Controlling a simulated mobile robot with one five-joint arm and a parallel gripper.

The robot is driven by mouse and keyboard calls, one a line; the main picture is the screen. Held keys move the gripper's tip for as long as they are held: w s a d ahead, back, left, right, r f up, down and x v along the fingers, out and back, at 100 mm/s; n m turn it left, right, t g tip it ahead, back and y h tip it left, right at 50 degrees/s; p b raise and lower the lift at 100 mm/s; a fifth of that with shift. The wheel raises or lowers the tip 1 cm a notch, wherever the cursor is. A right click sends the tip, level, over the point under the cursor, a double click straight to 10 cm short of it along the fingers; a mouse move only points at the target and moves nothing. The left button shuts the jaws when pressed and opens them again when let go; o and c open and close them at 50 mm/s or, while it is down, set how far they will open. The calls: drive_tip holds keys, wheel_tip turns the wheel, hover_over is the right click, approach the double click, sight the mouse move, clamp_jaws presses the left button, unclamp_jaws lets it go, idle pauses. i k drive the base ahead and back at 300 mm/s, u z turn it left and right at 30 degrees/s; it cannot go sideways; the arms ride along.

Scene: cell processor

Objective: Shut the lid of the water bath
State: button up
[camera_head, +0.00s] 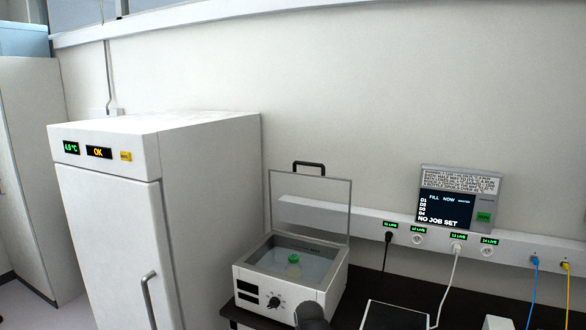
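The water bath (318,285) is a white box with a knob and small displays on its front, on the dark bench against the wall. Its lid (315,205) is a clear pane with a pale frame, standing upright at the back edge, open. A black handle (309,164) sits on the lid's top edge. A green-capped bottle (293,268) stands inside the open basin. A dark rounded part shows at the bottom edge in front of the bath; I cannot tell whether it is mine. My gripper's fingers are not in view.
A tall white fridge (105,215) stands close on the left of the bath. Right of it, a dark-topped device (393,315) lies on the bench (455,309). Black, white, blue and yellow cables hang from the wall rail (400,238), below a display panel (445,208).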

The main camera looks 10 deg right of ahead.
sight(298, 162)
drive_tip(key=u, duration=0.45)
drive_tip(key=k, duration=0.15)
drive_tip(key=u, duration=2.85)
drive_tip(key=k, duration=1.35)
drive_tip(key=z, duration=2.1)
drive_tip(key=i, duration=1.15)
drive_tip(key=u, duration=0.15)
